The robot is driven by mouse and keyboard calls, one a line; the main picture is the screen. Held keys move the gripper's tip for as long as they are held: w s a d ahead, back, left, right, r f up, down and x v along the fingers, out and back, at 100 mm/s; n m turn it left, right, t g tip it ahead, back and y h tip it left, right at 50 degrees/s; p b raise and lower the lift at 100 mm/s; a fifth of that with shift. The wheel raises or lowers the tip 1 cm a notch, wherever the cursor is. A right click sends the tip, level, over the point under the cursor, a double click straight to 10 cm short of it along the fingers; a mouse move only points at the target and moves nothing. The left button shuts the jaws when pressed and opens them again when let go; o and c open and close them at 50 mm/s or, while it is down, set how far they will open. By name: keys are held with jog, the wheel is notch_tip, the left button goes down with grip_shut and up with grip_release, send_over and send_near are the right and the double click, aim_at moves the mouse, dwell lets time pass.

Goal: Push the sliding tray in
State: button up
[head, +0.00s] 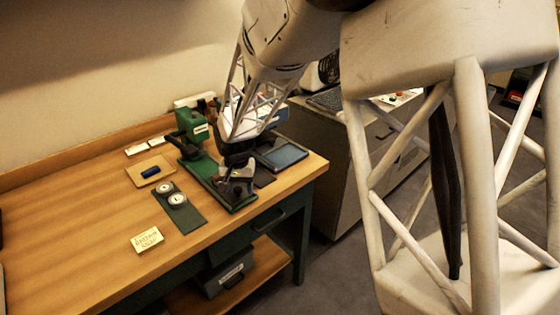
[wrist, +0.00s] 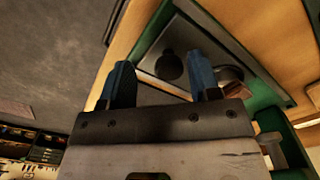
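A green press (head: 193,125) with a dark lever stands at the back of the wooden table. Its long green base (head: 207,178) runs toward the table's front edge. My gripper (head: 238,172) is low over the front end of this base and hides part of it. In the wrist view my gripper (wrist: 162,85) has its two blue fingers apart with nothing held between them. Beyond the fingertips is a grey sliding tray (wrist: 190,42) with a dark round piece on it, set within the green base (wrist: 262,88). I cannot tell whether the fingers touch the tray.
A dark green strip with two round dials (head: 176,199) lies left of the press. A blue-grey flat tray (head: 283,155) is close on the right. The left tabletop is clear.

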notch_tip(320, 180, up, 8)
jog(key=s+d+r, duration=0.3)
jog(key=d, duration=0.3)
jog(key=s+d+r, duration=0.3)
jog(key=d, duration=0.3)
jog(key=shift+d+r+t, duration=0.3)
jog(key=shift+d+t, duration=0.05)
jog(key=shift+t, duration=0.05)
jog(key=shift+s, duration=0.15)
jog(key=s+d+r+t, duration=0.1)
jog(key=s+d+r, duration=0.1)
jog(key=s+d, duration=0.8)
jog(key=s+d+r, duration=0.2)
jog(key=s+d, duration=0.9)
jog(key=s, duration=0.6)
jog(key=shift+d+r+t, duration=0.25)
jog(key=shift+t, duration=0.15)
